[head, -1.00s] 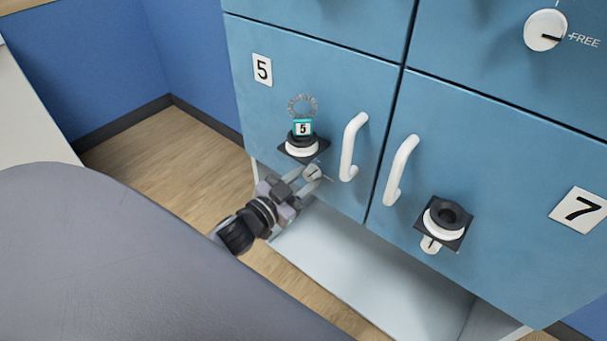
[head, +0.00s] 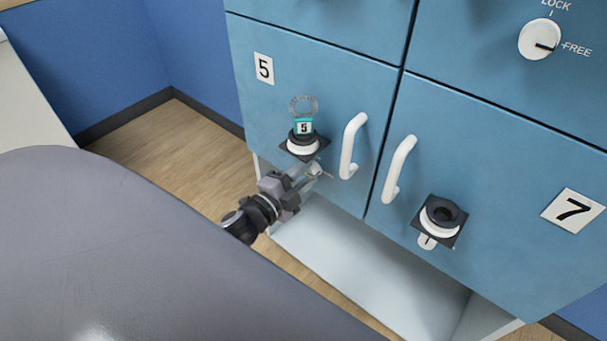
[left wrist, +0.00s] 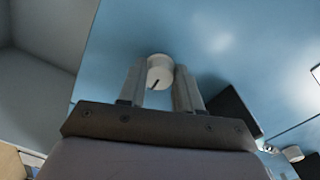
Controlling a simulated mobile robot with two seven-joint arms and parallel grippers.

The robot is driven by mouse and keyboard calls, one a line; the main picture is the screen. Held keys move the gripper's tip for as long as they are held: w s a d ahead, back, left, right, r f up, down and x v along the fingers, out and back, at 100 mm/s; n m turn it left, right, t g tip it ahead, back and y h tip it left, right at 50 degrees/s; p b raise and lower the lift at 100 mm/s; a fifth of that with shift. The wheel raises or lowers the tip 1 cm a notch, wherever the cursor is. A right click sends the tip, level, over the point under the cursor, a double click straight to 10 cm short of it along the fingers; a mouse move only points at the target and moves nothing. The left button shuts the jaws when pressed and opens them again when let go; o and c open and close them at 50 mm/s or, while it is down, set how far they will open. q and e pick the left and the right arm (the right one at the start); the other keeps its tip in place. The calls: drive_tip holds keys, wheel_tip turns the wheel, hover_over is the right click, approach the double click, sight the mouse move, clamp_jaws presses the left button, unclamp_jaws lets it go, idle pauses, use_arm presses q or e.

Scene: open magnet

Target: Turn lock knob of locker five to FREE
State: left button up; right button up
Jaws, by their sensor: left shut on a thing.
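Locker five's door (head: 290,95) is blue and carries a "5" label (head: 264,68). Its lock knob (head: 315,170) is a small white dial, low on the door under a black holder. In the left wrist view the white knob (left wrist: 160,68) shows a dark pointer line on its face, aimed down and slightly left in that picture. My left gripper (head: 307,174) is shut on this knob; in the left wrist view its two fingers (left wrist: 160,78) flank it on both sides. LOCK and FREE lettering for this knob cannot be read. My right gripper is not in view.
A teal key tag marked 5 (head: 304,127) with a ring stands in the black holder (head: 303,146) just above the knob. White handles (head: 351,147) (head: 398,168) stick out to the right. Locker seven (head: 490,195) has an empty-looking holder (head: 441,218). An upper knob (head: 540,40) points to FREE.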

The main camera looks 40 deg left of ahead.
use_arm(q)
drive_tip(key=shift+m, duration=0.6)
drive_tip(key=o, duration=1)
drive_tip(key=shift+o, duration=0.2)
drive_tip(key=s, duration=0.7)
drive_tip(key=shift+a+r, duration=0.15)
drive_tip(key=shift+a, duration=0.1)
